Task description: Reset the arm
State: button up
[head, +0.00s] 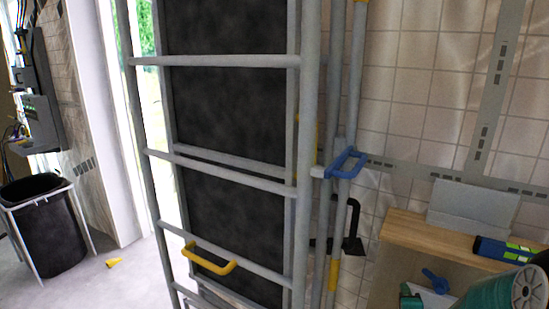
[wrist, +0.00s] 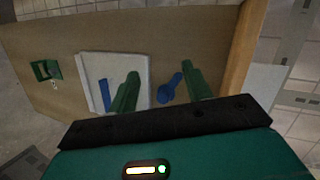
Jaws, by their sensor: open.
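My gripper (wrist: 161,76) shows in the wrist view with its two green fingers spread apart and nothing between them that I can see held. The fingers are over a wooden surface (wrist: 60,40). A white rectangular piece (wrist: 98,68) lies there behind the left finger, with a blue strip (wrist: 104,95) on it. A small blue object (wrist: 170,88) shows between the fingers. In the head view, a teal part of my arm is at the lower right, close to the wooden bench (head: 405,228).
A tall grey ladder-like frame (head: 220,61) with dark panels (head: 235,110) stands in the middle, with a yellow handle (head: 210,262) and a blue handle (head: 347,163). A black bin (head: 48,235) is at the left. A tiled wall (head: 420,90) is behind.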

jog(key=s+a+r+n+g+y, duration=0.3)
jog(key=s+a+r+n+g, duration=0.15)
jog(key=a+r+n, duration=0.7)
jog(key=s+a+r+n+g+y, duration=0.1)
jog(key=s+a+r+n, duration=0.1)
jog(key=s+a+n, duration=0.2)
jog(key=s+a+r+n+g+y, duration=0.1)
jog(key=s+a+n, duration=0.4)
jog(key=s, duration=0.6)
jog(key=shift+a+r+g, duration=0.55)
jog(key=shift+a+r, duration=0.1)
jog(key=shift+r, duration=0.2)
